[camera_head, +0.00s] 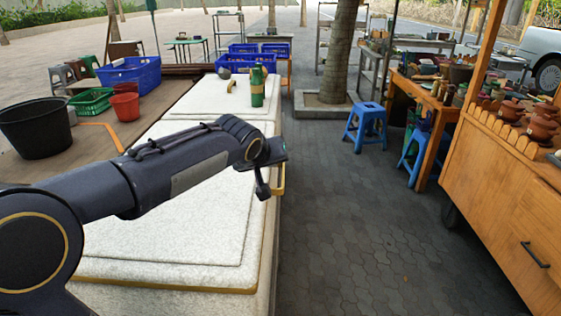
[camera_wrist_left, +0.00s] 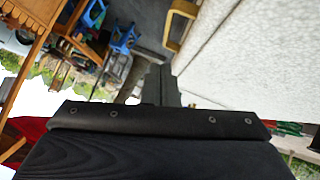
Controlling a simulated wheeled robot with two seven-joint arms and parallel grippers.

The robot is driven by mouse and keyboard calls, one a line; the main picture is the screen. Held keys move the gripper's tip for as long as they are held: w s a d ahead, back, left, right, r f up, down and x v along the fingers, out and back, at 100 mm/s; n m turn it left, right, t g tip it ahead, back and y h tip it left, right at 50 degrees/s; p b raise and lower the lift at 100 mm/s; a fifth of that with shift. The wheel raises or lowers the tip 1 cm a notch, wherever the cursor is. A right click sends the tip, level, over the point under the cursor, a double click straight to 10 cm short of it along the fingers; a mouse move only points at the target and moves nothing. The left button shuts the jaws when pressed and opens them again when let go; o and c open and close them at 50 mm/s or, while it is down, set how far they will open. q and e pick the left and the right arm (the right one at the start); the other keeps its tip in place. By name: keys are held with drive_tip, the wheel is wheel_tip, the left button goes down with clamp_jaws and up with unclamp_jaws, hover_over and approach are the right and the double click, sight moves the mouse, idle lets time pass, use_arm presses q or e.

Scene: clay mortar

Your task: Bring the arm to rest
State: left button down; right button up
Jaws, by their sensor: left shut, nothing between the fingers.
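My left arm comes in from the left in the head view and reaches over the white stone counter (camera_head: 190,230). My left gripper (camera_head: 263,188) hangs at the counter's right edge, its fingers pointing down. In the left wrist view the two fingers of the gripper (camera_wrist_left: 160,85) lie together with nothing between them. My right arm and gripper are in neither view. Whether the fingers touch the counter edge cannot be told.
A green bamboo-like container (camera_head: 257,87) stands on the counter's far part. Blue crates (camera_head: 135,73), a black bucket (camera_head: 36,128) and a red bucket (camera_head: 126,106) are at the left. A wooden cart (camera_head: 510,185) stands right. The paved aisle between is clear up to blue stools (camera_head: 366,122).

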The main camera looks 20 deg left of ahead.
use_arm(q)
drive_tip(key=shift+g+h, duration=0.4)
drive_tip(key=shift+g, duration=0.1)
drive_tip(key=s, duration=0.2)
drive_tip(key=s+a+f, duration=0.1)
drive_tip(key=s, duration=0.1)
drive_tip(key=s+a+p, duration=0.1)
drive_tip(key=s, duration=0.1)
drive_tip(key=shift+s+a+f, duration=0.1)
drive_tip(key=shift+f, duration=0.05)
drive_tip(key=shift+m+g+h, duration=0.5)
drive_tip(key=shift+g+h, duration=0.2)
drive_tip(key=shift+h, duration=0.1)
drive_tip(key=s+f, duration=0.1)
drive_tip(key=s, duration=0.6)
drive_tip(key=s+f+p, duration=0.1)
drive_tip(key=s, duration=0.3)
drive_tip(key=shift+s+a+f, duration=0.15)
drive_tip(key=shift+s+f, duration=0.15)
drive_tip(key=shift+s, duration=0.05)
drive_tip(key=s+d+f+m+g, duration=0.1)
drive_tip(key=s+d+f, duration=0.1)
drive_tip(key=s, duration=0.6)
drive_tip(key=s+d+f+m+h+p, duration=0.1)
drive_tip(key=s+d+f, duration=0.2)
drive_tip(key=s, duration=0.4)
drive_tip(key=shift+s+d+f+g+h, duration=0.3)
drive_tip(key=shift+s+d+f+g, duration=0.1)
drive_tip(key=shift+f, duration=0.25)
